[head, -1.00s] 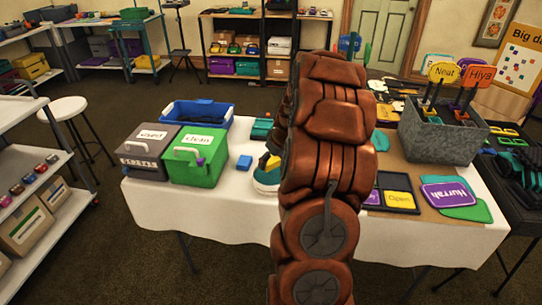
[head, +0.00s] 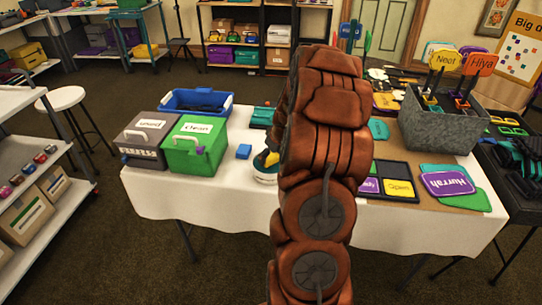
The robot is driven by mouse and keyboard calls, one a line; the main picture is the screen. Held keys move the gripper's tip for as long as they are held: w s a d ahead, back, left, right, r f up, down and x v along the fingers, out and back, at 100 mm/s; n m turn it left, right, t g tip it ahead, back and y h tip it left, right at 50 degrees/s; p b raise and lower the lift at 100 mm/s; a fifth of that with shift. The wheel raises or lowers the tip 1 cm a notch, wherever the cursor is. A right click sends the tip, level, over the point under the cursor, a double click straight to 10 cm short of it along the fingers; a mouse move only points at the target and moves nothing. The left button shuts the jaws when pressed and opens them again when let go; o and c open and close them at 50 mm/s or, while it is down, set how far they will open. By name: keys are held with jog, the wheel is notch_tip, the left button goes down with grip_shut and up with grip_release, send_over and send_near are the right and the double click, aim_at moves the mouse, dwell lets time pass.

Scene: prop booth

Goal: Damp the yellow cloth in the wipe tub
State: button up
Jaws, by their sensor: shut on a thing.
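The wipe tub (head: 264,175) is a small round white and teal tub on the white-clothed table, left of my arm. The yellow cloth (head: 271,159) shows as a small yellow patch at the tub's top, partly hidden by my arm. My gripper (head: 272,149) is shut on the cloth; only a dark sliver of it shows beside my large copper-coloured arm. I cannot tell how deep in the tub the cloth is.
The green "clean" box (head: 195,150), the grey "used" box (head: 146,145) and a blue bin (head: 196,101) stand further left. Signs and a grey crate (head: 440,125) are on the right.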

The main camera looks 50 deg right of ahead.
aim_at(271, 157)
jog(key=shift+f+b, duration=0.65)
jog(key=shift+b, duration=0.1)
dwell(2.8)
jog(key=shift+r, duration=3.6)
jog(key=shift+s, duration=0.1)
